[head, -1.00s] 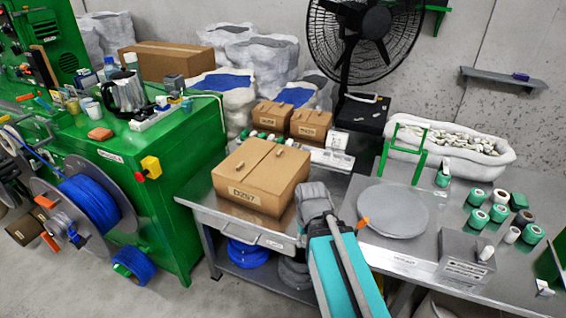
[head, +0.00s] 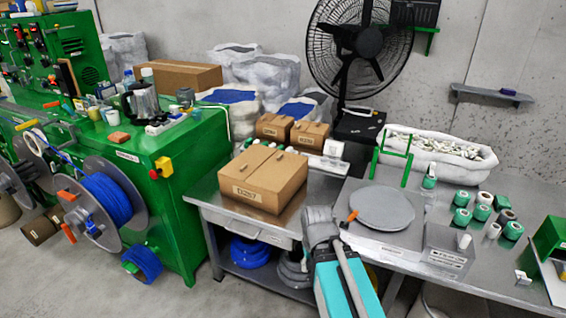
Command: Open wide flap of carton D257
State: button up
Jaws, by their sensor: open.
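Carton D257 (head: 263,181) is a brown box on the steel table, left of the round grey plate. Its label faces front. Its top flaps lie flat and closed, with a seam between them and small tabs on top. My teal and grey arm (head: 345,278) rises from the bottom edge, and its grey end is in front of the table, just right of the carton and apart from it in the picture. No gripper fingers show, so my gripper is out of view or hidden.
Two smaller brown cartons (head: 292,131) stand behind D257. The round grey plate (head: 382,207) and a green frame (head: 391,155) are to the right, with several green and white spools beyond. A green machine (head: 185,215) stands close on the left. Little bare tabletop surrounds the carton.

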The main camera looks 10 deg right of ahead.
aim_at(275, 172)
jog(key=k, duration=0.15)
jog(key=z, duration=0.25)
jog(key=i, duration=1.3)
jog(key=u, duration=0.4)
